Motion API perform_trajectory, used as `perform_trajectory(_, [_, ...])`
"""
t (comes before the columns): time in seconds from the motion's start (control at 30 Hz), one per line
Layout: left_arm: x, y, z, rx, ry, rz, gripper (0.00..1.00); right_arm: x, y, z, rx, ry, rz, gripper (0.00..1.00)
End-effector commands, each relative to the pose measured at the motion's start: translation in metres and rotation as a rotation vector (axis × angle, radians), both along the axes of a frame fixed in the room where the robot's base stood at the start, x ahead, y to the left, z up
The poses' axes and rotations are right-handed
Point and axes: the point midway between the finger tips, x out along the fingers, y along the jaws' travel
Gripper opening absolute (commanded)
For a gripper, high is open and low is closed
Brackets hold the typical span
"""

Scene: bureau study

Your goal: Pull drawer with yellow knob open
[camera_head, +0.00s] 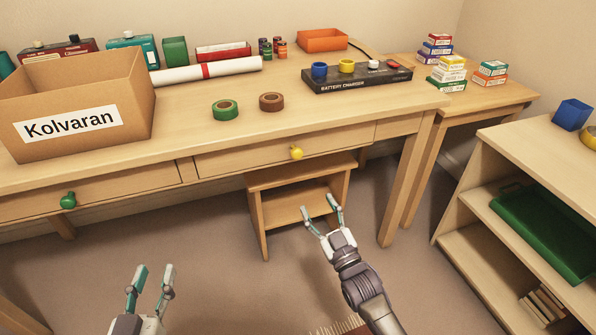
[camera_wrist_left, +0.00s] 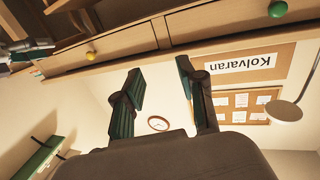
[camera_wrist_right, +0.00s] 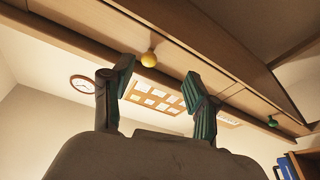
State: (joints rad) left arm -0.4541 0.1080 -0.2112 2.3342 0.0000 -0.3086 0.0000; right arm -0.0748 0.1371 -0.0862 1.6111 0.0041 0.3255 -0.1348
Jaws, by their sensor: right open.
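The drawer with the yellow knob (camera_head: 296,152) is in the desk's front, right of the middle, and its front looks flush with the desk. The yellow knob also shows in the right wrist view (camera_wrist_right: 149,59), above and between the fingers, and in the left wrist view (camera_wrist_left: 91,55). My right gripper (camera_head: 320,207) is open and empty, in front of and below the knob, apart from it. My left gripper (camera_head: 152,275) is open and empty, lower left, well away from the desk front. A second drawer has a green knob (camera_head: 68,201) at the left.
A small wooden stool (camera_head: 262,181) stands under the desk behind my right gripper. A shelf unit (camera_head: 470,191) with a green box (camera_head: 545,230) stands at the right. A Kolvaran carton (camera_head: 140,110) and tape rolls sit on the desktop. Floor before the desk is mostly clear.

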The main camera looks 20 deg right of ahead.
Motion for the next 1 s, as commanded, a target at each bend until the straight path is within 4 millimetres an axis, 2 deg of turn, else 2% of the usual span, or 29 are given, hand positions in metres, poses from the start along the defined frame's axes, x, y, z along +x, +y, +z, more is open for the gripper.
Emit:
perform_trajectory(0.1, [-0.009,0.001,0.022,-0.019,-0.073,-0.002,0.40,0.000,0.000,0.018,-0.002,-0.087,0.002,0.59])
perform_trajectory(0.27, [-0.012,0.001,0.039,-0.033,-0.128,-0.004,0.40,0.008,0.001,0.031,-0.003,-0.111,0.002,0.59])
perform_trajectory(0.53, [-0.019,-0.003,0.076,-0.093,-0.352,-0.018,0.40,0.055,0.008,0.049,-0.002,-0.110,0.002,0.59])
perform_trajectory(0.8, [-0.043,-0.003,0.119,-0.175,-0.639,-0.033,0.40,0.104,0.015,0.068,-0.001,-0.108,0.003,0.59])
perform_trajectory(1.0, [-0.058,-0.001,0.136,-0.212,-0.763,-0.039,0.40,0.122,0.017,0.075,-0.002,-0.104,0.003,0.59])
